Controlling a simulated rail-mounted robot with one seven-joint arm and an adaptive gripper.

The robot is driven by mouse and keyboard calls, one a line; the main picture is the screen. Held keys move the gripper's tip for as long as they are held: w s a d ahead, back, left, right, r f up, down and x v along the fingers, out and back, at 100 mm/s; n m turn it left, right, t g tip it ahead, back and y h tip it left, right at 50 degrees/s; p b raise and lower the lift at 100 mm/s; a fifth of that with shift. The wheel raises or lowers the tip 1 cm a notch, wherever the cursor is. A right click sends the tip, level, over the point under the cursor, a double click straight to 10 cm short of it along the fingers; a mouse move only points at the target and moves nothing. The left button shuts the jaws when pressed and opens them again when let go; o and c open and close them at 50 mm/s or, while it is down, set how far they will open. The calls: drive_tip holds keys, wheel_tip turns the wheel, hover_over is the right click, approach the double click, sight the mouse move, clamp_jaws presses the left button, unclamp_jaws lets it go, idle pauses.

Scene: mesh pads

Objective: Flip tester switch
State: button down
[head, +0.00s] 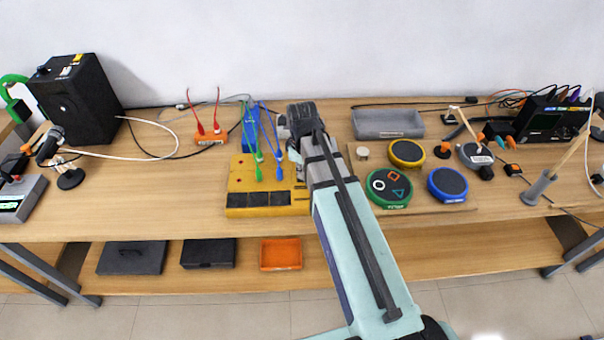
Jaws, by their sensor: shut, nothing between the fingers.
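A yellow box (240,183) that looks like the tester stands on the table left of centre, with dark panels along its front edge. Green probe leads (257,160) and blue probe leads (278,165) stand on its top. I cannot make out a switch; the box's right side is partly covered by my arm. My gripper (291,148) is over the back right part of the box, shut and empty. My arm hides most of its fingers, and I cannot tell whether it touches the box.
An orange block (211,136) with red leads and a blue block (250,128) stand behind the box. The table left of the box is mostly clear.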

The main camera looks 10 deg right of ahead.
drive_tip(key=shift+r+p, duration=2.6)
drive_tip(key=shift+r, duration=0.85)
